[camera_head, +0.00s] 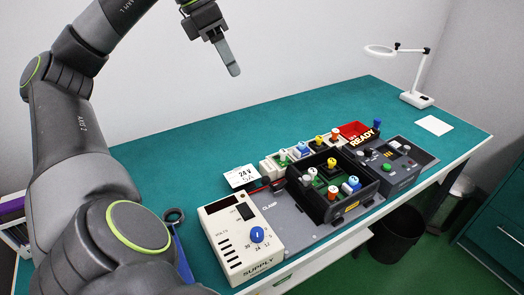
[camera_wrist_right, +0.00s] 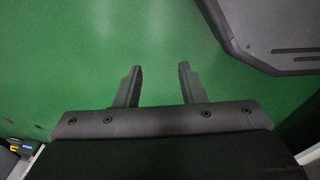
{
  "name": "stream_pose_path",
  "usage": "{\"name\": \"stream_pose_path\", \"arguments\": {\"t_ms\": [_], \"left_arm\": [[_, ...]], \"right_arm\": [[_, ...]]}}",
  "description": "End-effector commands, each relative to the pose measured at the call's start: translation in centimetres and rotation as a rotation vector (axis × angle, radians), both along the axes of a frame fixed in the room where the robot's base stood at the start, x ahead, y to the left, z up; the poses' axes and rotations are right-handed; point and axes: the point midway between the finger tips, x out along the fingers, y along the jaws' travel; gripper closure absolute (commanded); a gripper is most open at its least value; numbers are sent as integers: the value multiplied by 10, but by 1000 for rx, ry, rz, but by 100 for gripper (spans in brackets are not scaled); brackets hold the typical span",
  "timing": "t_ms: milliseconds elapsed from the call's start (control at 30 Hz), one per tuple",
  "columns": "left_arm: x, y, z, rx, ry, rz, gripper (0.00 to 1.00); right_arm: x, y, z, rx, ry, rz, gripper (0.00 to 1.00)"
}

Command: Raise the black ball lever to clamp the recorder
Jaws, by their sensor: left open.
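A black open-topped box (camera_head: 352,207) with several coloured knobs inside, possibly the recorder, sits on a grey base plate (camera_head: 290,222) marked CLAMP. I cannot pick out the black ball lever for certain; a small dark and red part lies near the CLAMP label. My left gripper (camera_head: 230,62) hangs high above the back of the table, left of the box and well apart from it, open and empty. My right gripper (camera_wrist_right: 158,82) is open and empty over a plain green surface in the right wrist view; it is not in the head view.
A beige supply unit (camera_head: 240,238) with a blue knob stands left of the box. A lamp (camera_head: 414,98) is at the far right. The table's back left is clear.

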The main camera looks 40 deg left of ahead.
Motion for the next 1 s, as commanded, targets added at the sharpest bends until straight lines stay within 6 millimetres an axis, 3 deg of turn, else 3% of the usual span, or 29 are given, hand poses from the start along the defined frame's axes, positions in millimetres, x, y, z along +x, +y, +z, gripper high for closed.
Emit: {"name": "stream_pose_path", "arguments": {"t_ms": [33, 300, 433, 633, 867, 1000], "left_arm": [[0, 0, -31, 0, 0, 0, 54], [0, 0, -107, 0, 0, 0, 54], [0, -1, -136, 0, 0, 0, 54], [-1, -1, -159, 0, 0, 0, 54], [2, -3, -172, 0, 2, -1, 54], [8, -9, -194, -1, 3, -3, 54]], "right_arm": [[1, -1, -30, -1, 0, 0, 64], [8, -2, -99, -3, 3, -2, 64], [10, -3, -124, -4, 4, -2, 64], [13, -3, -145, -5, 5, -3, 64], [16, -3, -148, -4, 5, -4, 64], [19, -3, -150, -4, 5, -5, 64]]}}
